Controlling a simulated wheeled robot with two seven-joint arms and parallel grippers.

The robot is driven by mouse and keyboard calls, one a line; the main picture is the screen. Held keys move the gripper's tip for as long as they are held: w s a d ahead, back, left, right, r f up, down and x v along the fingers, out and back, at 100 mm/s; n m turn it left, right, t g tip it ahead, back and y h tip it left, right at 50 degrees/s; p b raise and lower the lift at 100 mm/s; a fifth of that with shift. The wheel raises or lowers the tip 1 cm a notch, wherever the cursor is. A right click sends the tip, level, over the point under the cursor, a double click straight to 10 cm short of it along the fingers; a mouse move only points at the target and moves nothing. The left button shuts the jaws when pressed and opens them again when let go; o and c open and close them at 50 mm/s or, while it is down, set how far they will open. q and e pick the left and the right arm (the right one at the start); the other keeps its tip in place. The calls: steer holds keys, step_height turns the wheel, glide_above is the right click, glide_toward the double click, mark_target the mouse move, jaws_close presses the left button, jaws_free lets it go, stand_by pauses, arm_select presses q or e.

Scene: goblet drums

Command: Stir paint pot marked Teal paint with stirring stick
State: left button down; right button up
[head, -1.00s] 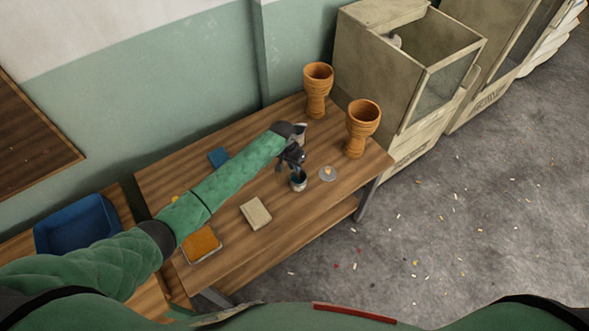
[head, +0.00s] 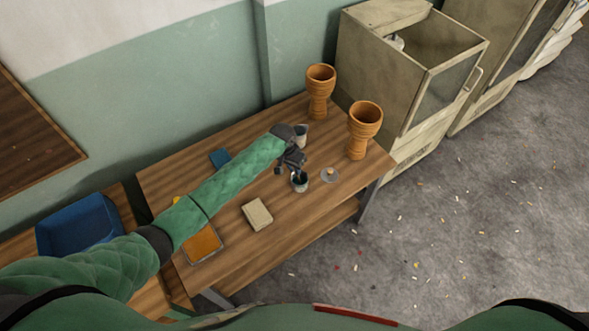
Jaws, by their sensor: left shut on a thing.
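The paint pot (head: 299,186) is a small open pot with dark teal content, standing on the wooden table right of its middle. Its marking is too small to read. My left gripper (head: 297,170) is directly above the pot, shut on the stirring stick. The stick is thin and mostly hidden by the fingers; it points down at the pot's mouth, and I cannot tell how deep it reaches. My right gripper is not in view.
A round lid-like disc (head: 330,175) lies right of the pot. Two orange goblet drums (head: 364,131) (head: 320,92) stand behind. A pale cup (head: 302,131) stands behind the gripper. A beige block (head: 257,214), an orange tray (head: 203,243) and a blue item (head: 220,158) lie leftward.

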arm_select(q)
steer(key=shift+v, duration=2.8)
steer(key=shift+d+v, duration=0.25)
steer(key=shift+v, duration=1)
steer(key=shift+d+v, duration=0.25)
steer(key=shift+v, duration=0.95)
